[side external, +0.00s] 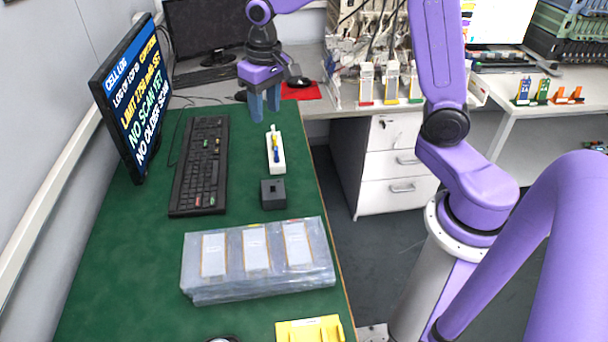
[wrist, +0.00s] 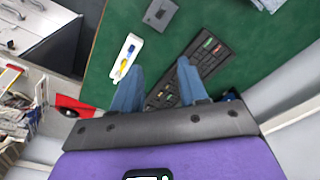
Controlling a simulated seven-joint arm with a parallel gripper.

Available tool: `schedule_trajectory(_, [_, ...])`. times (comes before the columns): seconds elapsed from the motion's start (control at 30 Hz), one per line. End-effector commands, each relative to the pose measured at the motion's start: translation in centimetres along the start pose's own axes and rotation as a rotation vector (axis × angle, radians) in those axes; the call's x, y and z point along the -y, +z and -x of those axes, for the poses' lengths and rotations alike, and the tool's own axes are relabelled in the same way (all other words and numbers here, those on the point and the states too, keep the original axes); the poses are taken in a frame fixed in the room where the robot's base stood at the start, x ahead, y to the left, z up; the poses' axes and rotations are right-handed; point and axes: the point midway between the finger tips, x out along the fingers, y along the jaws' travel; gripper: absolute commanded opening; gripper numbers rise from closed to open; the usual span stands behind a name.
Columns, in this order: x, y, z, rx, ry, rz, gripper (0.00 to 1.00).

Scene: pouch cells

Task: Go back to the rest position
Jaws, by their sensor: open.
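My gripper (side external: 264,104) is raised above the far end of the green table, beyond the white holder. Its two blue fingers are apart with nothing between them, and they also show in the wrist view (wrist: 158,84). Three pouch cells, one of them the middle cell (side external: 256,250), lie side by side in a clear plastic-looking tray (side external: 205,291) on the near part of the table.
A white holder (side external: 277,164) with a yellow and blue item, a dark grey block (side external: 272,194) and a black keyboard (side external: 201,165) lie on the green table (side external: 130,250). A monitor (side external: 128,95) reads "NO SCAN YET". A yellow tray (side external: 310,330) is at the near edge.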

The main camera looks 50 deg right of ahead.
Motion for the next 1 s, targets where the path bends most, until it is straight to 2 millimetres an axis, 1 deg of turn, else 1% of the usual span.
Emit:
schedule_trajectory(0.03, [0.9, 1.9, 0.5, 0.001, -0.006, 0.072, 0.43])
schedule_trajectory(0.1, [1.8, 4.3, 0.8, 0.005, -0.013, 0.168, 0.43])
schedule_trajectory(0.17, [2.4, 6.5, 1.2, 0.008, -0.019, 0.25, 0.43])
schedule_trajectory(0.3, [3.2, 11.6, 1.7, 0.014, -0.032, 0.442, 0.43])
schedule_trajectory(0.47, [3.1, 17.4, 1.9, 0.023, -0.046, 0.66, 0.43])
schedule_trajectory(0.5, [2.9, 18.8, 1.9, 0.025, -0.05, 0.714, 0.43])
schedule_trajectory(0.6, [2.2, 22.1, 1.9, 0.029, -0.058, 0.848, 0.43])
schedule_trajectory(0.7, [1.3, 24.9, 1.7, 0.033, -0.064, 0.963, 0.43])
schedule_trajectory(0.8, [0.5, 26.8, 1.5, 0.036, -0.069, 1.05, 0.43])
schedule_trajectory(0.9, [-0.1, 27.9, 1.3, 0.038, -0.072, 1.103, 0.43])
schedule_trajectory(1.0, [-0.3, 28.4, 1.3, 0.039, -0.073, 1.127, 0.43])
